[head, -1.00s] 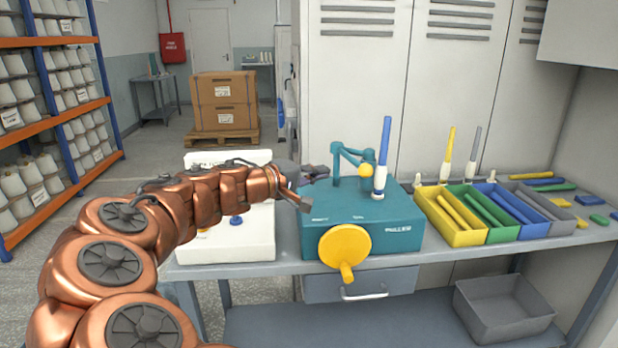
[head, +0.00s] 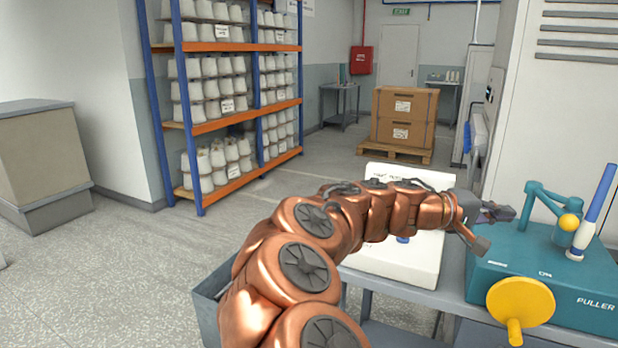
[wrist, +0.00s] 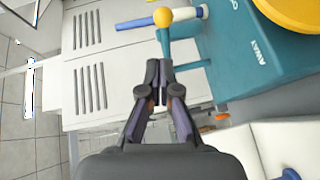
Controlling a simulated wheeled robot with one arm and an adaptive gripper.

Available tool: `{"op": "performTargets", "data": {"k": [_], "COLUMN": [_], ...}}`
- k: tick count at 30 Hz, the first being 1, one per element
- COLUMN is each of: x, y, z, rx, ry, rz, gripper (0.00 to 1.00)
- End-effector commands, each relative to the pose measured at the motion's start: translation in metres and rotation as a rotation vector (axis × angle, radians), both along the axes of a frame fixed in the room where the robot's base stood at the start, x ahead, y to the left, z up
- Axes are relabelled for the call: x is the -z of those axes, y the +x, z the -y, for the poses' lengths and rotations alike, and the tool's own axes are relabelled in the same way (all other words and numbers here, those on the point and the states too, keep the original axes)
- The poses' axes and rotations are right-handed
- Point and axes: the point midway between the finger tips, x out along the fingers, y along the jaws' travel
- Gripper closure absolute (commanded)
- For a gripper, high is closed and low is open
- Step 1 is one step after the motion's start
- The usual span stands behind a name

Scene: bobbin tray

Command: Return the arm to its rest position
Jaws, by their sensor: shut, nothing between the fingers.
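The teal machine also shows at the top right of the wrist view (wrist: 228,60). The fingertips appear apart from it.
A white box-shaped machine (head: 395,262) stands on the grey bench behind my arm. The puller has a yellow crank (head: 520,302) and a blue-and-white bobbin (head: 590,225) on top. Shelves of cones (head: 230,110) stand at the back.

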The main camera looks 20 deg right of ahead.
Motion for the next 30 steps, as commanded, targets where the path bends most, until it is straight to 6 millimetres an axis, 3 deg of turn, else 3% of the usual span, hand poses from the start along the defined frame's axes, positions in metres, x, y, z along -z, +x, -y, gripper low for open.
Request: {"op": "performTargets", "data": {"k": [11, 17, 23, 26, 30], "x": [0.000, 0.022, 0.061, 0.091, 0.140], "y": [0.000, -0.021, -0.038, -0.047, -0.058], "z": [0.000, -0.024, -0.060, -0.091, -0.151], "rx": [0.000, 0.024, 0.039, 0.037, 0.014], "ry": [0.000, 0.121, 0.301, 0.435, 0.680], "rz": [0.000, 0.085, 0.162, 0.199, 0.217], "gripper": [1.00, 1.00, 1.00, 1.00, 1.00]}}
